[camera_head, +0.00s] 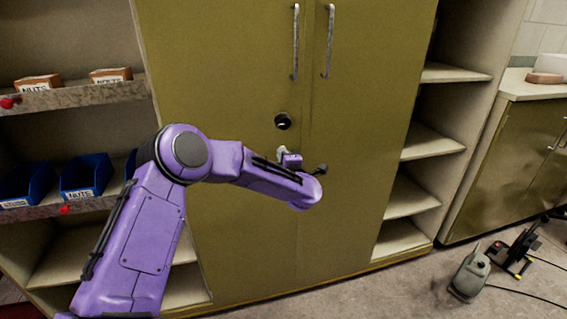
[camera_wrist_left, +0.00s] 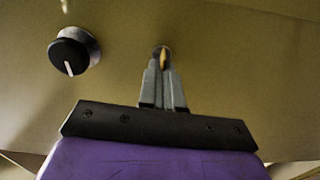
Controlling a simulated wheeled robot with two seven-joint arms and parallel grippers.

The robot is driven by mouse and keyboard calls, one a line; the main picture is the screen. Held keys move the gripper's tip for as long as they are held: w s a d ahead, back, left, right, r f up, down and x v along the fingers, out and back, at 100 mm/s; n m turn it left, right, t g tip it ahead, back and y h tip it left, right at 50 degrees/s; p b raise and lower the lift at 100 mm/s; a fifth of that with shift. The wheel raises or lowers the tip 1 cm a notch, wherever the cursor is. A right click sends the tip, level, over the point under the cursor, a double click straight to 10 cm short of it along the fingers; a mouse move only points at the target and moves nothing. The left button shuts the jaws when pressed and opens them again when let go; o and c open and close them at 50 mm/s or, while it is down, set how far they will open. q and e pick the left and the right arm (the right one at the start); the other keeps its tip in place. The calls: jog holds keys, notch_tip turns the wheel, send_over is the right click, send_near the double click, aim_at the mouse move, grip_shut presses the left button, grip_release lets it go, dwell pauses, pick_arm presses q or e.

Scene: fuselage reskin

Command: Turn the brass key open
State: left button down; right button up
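The brass key (camera_wrist_left: 163,57) shows as a small brass piece at the face of the olive cabinet door in the left wrist view. My left gripper (camera_wrist_left: 163,66) has its grey fingers close together with the brass between their tips, so it looks shut on the key. In the head view the left gripper (camera_head: 283,151) is at the door, just below a black knob (camera_head: 283,121), and hides the key. The knob (camera_wrist_left: 72,52) has a white mark and sits left of the key in the left wrist view. My right gripper is not in view.
The cabinet (camera_head: 345,215) has two shut doors with vertical handles (camera_head: 296,42) near the centre seam. Open shelves with blue bins (camera_head: 86,176) stand at the left. Empty shelves (camera_head: 432,143) are at the right. A grey object (camera_head: 469,275) with cables lies on the floor at the right.

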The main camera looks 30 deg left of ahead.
pick_arm(q)
jog(key=shift+a+r+n+b, duration=0.1)
jog(key=shift+n+b, duration=0.35)
jog(key=shift+n, duration=0.15)
jog(key=shift+r, duration=0.1)
jog(key=c, duration=1.3)
grip_release()
jog(key=shift+f, duration=0.2)
jog(key=b+v, duration=0.1)
jog(key=v, duration=0.9)
jog(key=shift+s, duration=0.15)
